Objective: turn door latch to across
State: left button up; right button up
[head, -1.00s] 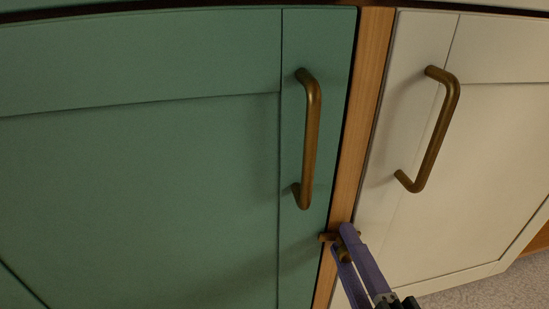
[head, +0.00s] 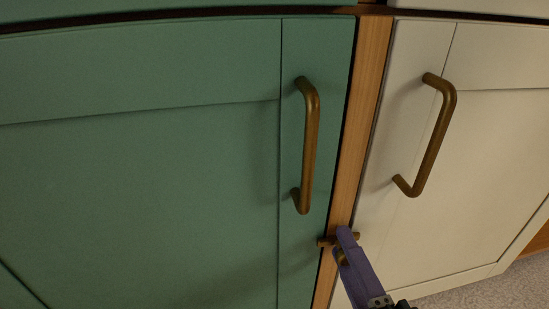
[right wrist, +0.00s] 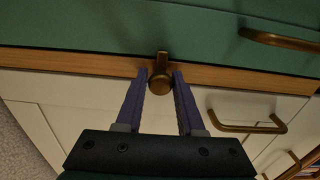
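The door latch (head: 326,241) is a small brass bar with a round knob, mounted on the wooden strip between the green and white doors. The bar lies across the strip, its left end over the green door's edge. It also shows in the right wrist view (right wrist: 161,62). My right gripper (head: 343,246) is at the latch, one purple finger on each side of the knob in the right wrist view (right wrist: 160,77). My left gripper is not in view.
The green door (head: 140,190) has a brass handle (head: 309,150) above and left of the latch. The white door (head: 470,190) has a brass handle (head: 436,135) above and right. The wooden strip (head: 366,90) runs between them. Grey floor (head: 490,292) shows at lower right.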

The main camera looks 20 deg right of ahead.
jog(key=o, duration=0.3)
jog(key=shift+o, duration=0.2)
jog(key=p+v, duration=0.2)
jog(key=v, duration=0.8)
jog(key=shift+r, duration=0.1)
jog(key=w+a+r+n+g+y+p, duration=0.2)
jog(key=r+n+y+p, duration=0.15)
jog(key=r+p, duration=0.75)
jog(key=w+a+r+n+g+y+p, duration=0.25)
jog(key=r+n+p, duration=0.25)
jog(key=r+p, duration=0.65)
jog(key=w+a+r+n+g+y+p, duration=0.2)
jog(key=r+n+p, duration=0.3)
jog(key=r+p, duration=0.65)
jog(key=s+d+r+n+g+h+p, duration=0.1)
jog(key=s+d+r+n+g+p, duration=0.15)
jog(key=r+p, duration=0.9)
jog(key=s+d+r+n+g+h+p, duration=0.2)
jog(key=s+r+n+p, duration=0.2)
jog(key=r+p, duration=0.8)
jog(key=s+d+r+n+g+h+p, duration=0.1)
jog(key=s+d+r+n+g+p, duration=0.2)
jog(key=r+p, duration=0.9)
notch_tip(320, 180, up, 38)
jog(key=p, duration=3.3)
jog(key=shift+s, duration=0.15)
